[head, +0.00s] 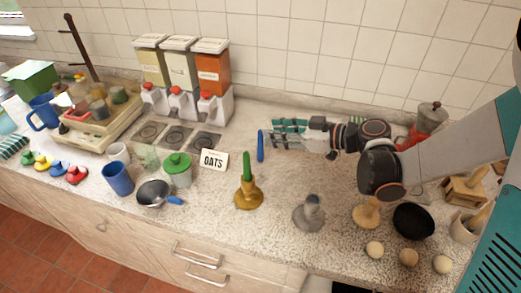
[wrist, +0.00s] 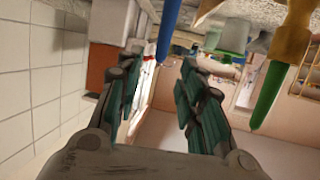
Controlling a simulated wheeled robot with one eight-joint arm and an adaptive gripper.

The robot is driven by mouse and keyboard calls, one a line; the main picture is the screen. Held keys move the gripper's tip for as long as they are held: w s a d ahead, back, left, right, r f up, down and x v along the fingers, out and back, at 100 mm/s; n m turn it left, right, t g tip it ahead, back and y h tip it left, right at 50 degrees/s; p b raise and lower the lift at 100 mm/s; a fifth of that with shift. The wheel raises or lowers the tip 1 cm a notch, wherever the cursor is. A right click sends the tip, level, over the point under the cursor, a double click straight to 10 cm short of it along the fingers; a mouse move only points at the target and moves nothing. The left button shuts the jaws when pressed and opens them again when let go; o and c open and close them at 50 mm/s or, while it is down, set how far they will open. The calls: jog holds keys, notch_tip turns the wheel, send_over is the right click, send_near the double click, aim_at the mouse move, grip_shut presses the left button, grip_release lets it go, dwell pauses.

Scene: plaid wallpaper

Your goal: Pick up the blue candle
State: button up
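The blue candle (head: 260,146) stands upright on the speckled counter, right of the OATS sign, in the head view. In the wrist view the blue candle (wrist: 168,32) shows at the top, ahead of the fingers and roughly in line with the gap between them. My gripper (head: 274,131) comes in from the right, close beside the candle. It also shows in the wrist view (wrist: 159,72), with its two fingers spread and nothing held between them. I cannot tell the exact gap to the candle.
A green candle in a brass holder (head: 247,197) and a grey holder (head: 309,215) stand nearer the front edge. The OATS sign (head: 214,160) and a green-lidded jar (head: 177,171) are to the left. Dispensers (head: 180,70) stand behind, by the tiled wall.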

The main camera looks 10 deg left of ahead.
aim_at(260, 130)
jog(key=shift+f+b+x, duration=0.2)
jog(key=shift+b+x, duration=1)
jog(key=shift+x, duration=1.8)
jog(key=shift+d, duration=0.1)
jog(key=shift+c, duration=0.2)
grip_shut()
